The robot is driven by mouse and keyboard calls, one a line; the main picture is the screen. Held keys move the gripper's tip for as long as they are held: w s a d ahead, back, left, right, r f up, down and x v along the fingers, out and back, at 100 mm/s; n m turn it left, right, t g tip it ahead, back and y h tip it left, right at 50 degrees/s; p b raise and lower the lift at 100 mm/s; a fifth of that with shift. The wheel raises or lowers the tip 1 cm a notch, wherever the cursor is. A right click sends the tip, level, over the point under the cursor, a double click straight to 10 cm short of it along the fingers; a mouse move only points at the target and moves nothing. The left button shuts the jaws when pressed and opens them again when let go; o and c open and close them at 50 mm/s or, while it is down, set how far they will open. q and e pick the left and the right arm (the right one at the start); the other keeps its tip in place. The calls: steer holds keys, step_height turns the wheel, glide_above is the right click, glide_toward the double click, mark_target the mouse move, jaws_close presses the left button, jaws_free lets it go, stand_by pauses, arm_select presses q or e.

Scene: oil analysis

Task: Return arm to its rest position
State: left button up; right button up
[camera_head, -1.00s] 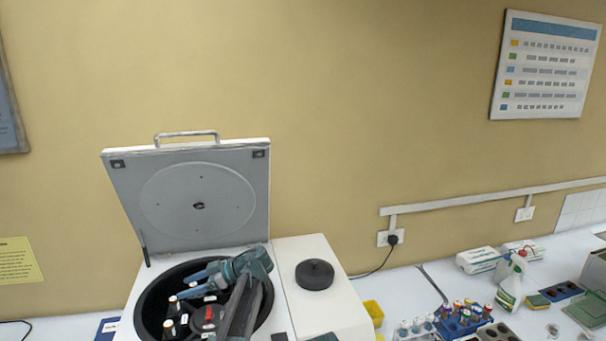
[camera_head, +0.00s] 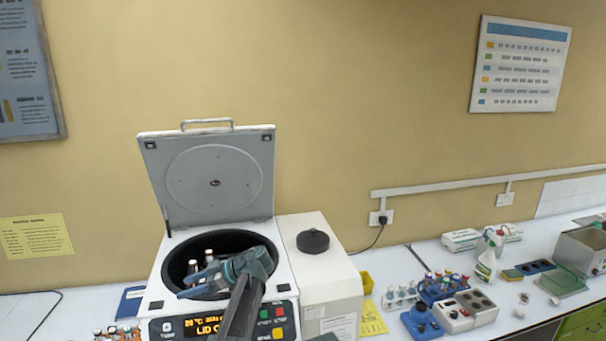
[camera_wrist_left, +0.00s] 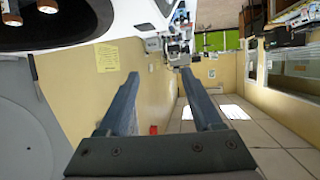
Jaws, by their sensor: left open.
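My left gripper (camera_head: 203,284) is above the front of the open centrifuge (camera_head: 168,300), with its fingers pointing left over the edge of the bowl. In the left wrist view my left gripper (camera_wrist_left: 160,95) shows two spread fingers with nothing between them. Capped tubes (camera_head: 192,267) stand in the dark centrifuge bowl behind the gripper, and two tube ends (camera_wrist_left: 30,10) show at the top left of the wrist view. My left forearm hides part of the bowl and front panel. My right gripper is not in view.
The raised centrifuge lid (camera_head: 215,180) stands behind the bowl. A white unit with a black knob (camera_head: 312,241) is at its right. Further right are a blue tube rack (camera_head: 435,290), a spray bottle (camera_head: 487,262) and a white block with wells (camera_head: 465,312).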

arm_select(q)
steer(key=s+d+f+m+h+b, duration=0.6)
steer(key=s+d+f+m+b, duration=0.3)
steer(key=s+d+f+m, duration=0.2)
steer(key=s+d+f+m+h+b, duration=0.6)
steer(key=s+d+f+m, duration=0.5)
steer(key=s+d+f, duration=0.4)
step_height(320, 180, down, 5)
steer(key=s+b, duration=0.2)
steer(key=shift+s+b, duration=0.2)
steer(key=shift+b, duration=0.2)
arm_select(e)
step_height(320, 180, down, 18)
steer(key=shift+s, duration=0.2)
